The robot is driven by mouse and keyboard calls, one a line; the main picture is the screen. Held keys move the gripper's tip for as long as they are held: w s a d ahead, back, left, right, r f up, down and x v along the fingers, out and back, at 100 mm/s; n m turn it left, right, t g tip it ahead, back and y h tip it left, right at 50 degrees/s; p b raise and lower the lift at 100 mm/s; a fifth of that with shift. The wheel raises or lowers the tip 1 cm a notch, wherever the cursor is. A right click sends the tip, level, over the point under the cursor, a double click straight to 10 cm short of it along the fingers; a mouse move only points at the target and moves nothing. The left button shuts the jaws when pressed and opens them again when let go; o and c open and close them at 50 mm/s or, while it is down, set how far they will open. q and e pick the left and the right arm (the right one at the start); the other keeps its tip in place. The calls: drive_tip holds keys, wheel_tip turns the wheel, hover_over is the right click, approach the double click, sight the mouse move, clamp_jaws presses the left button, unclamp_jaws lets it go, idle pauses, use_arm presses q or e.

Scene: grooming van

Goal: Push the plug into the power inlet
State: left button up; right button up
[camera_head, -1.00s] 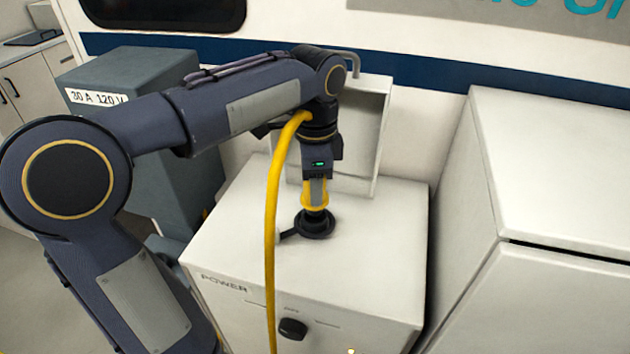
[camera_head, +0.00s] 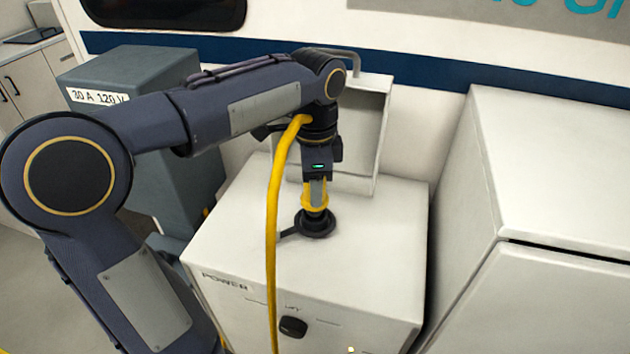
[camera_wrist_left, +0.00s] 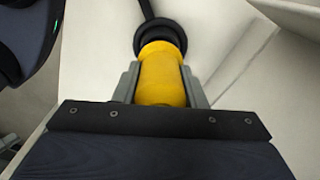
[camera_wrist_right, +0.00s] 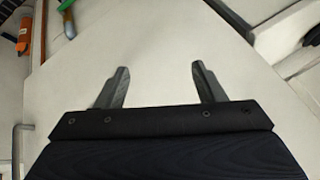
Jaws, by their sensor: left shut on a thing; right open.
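My left gripper (camera_head: 316,190) points down and is shut on the yellow plug (camera_head: 314,206), above the white POWER box. In the left wrist view the yellow plug (camera_wrist_left: 160,78) sits between the two fingers, its far end at the black ring of the power inlet (camera_wrist_left: 158,36). The black power inlet (camera_head: 314,224) is on the box's top, with a dark flap sticking out to its left. The plug is upright and meets the inlet; how deep it sits is hidden. My right gripper (camera_wrist_right: 160,85) is open and empty over a pale surface.
The white POWER box (camera_head: 380,270) has a black knob (camera_head: 292,327) on its front and a raised lid (camera_head: 375,130) behind the inlet. A grey cabinet (camera_head: 130,75) labelled 30 A 120 V stands left, a white cabinet (camera_head: 560,170) right. An orange-handled tool (camera_wrist_right: 24,35) lies in the right wrist view.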

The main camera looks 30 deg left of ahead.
use_arm(q)
drive_tip(key=shift+f, duration=0.2)
idle(0.3)
drive_tip(key=shift+f+b, duration=0.4)
drive_tip(key=shift+f, duration=0.15)
drive_tip(key=shift+f, duration=0.15)
drive_tip(key=shift+f, duration=0.3)
drive_tip(key=shift+f+b, duration=0.55)
drive_tip(key=shift+f, duration=0.05)
idle(0.8)
drive_tip(key=o, duration=1.2)
wheel_tip(320, 180, up, 8)
drive_tip(key=shift+f+p, duration=0.1)
drive_tip(key=shift+p, duration=0.2)
